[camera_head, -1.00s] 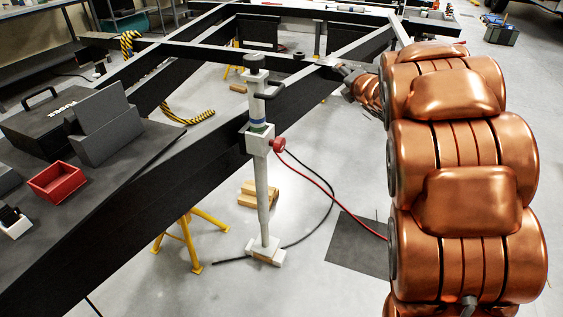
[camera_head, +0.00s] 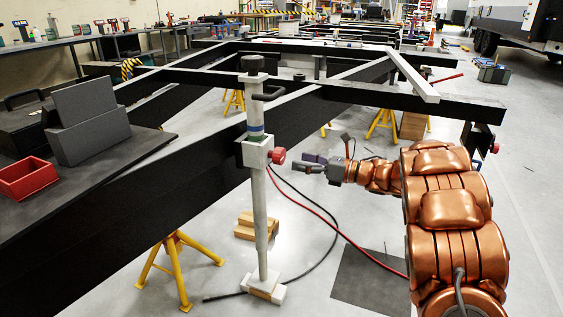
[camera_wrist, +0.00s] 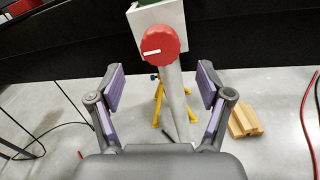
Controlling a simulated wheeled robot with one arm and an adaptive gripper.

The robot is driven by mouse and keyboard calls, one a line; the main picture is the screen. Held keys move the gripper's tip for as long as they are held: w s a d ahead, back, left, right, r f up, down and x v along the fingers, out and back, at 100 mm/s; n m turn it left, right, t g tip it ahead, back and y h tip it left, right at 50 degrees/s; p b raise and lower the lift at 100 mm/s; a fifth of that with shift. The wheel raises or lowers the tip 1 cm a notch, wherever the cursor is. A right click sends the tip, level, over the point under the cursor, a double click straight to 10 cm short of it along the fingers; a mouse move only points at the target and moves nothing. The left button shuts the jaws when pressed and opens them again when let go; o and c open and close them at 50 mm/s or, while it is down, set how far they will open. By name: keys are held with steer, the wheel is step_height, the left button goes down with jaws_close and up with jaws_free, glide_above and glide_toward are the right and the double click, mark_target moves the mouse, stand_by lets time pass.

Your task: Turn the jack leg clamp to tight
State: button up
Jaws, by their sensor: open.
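The clamp knob (camera_head: 278,155) is red and sticks out to the right from a white block (camera_head: 256,152) on the leg. In the wrist view the knob (camera_wrist: 160,45) faces me, with a short white mark left of its middle, nearly level. My gripper (camera_head: 306,163) is to the right of the knob, apart from it. In the wrist view my gripper (camera_wrist: 160,92) is open and empty, its purple-padded fingers on either side below the knob.
The black beam (camera_head: 190,190) runs behind the jack leg. A yellow stand (camera_head: 180,265) and wooden blocks (camera_head: 255,226) are on the floor nearby. A red hose (camera_head: 340,228) and a black cable run below my arm. A red tray (camera_head: 27,178) sits on the left bench.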

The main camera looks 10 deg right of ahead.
mark_target(283, 157)
steer(key=shift+b+x, duration=0.6)
steer(key=shift+x, duration=2.8)
steer(key=c, duration=1.2)
